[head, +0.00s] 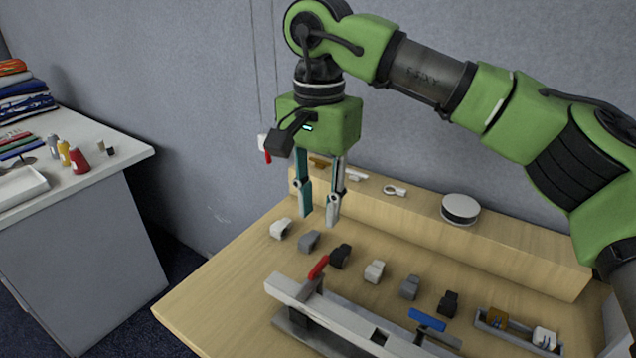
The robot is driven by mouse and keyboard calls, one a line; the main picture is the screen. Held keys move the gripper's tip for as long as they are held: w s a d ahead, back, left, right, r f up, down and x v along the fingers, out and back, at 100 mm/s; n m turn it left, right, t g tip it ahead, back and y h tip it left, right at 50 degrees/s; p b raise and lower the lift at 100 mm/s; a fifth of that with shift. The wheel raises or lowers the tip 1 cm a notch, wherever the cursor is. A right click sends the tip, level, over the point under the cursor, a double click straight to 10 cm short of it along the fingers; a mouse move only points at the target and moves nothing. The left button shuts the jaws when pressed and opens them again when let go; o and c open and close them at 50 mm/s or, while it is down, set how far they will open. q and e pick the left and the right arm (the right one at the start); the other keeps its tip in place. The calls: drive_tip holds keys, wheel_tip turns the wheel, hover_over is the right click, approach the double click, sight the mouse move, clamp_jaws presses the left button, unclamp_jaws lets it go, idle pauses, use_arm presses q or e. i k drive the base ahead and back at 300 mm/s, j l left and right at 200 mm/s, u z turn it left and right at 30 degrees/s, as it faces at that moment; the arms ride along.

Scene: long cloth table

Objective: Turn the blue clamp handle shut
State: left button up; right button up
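The blue clamp handle (427,319) is a flat blue bar on a dark post. It sits near the right end of a grey rail fixture (345,322) at the front of the wooden table. My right gripper (319,218) points down with its two fingers apart and nothing between them. It hangs to the left of and behind the blue handle in the picture, well apart from it. My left gripper is not in view.
A red handle (318,267) stands tilted up on the same fixture. Several small clips stand in a row behind it. A raised wooden ledge (520,245) carries a round white-topped disc (460,208). A small tray (510,328) lies at right. The table's left front is clear.

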sight(428, 325)
drive_tip(key=k+j, duration=1.25)
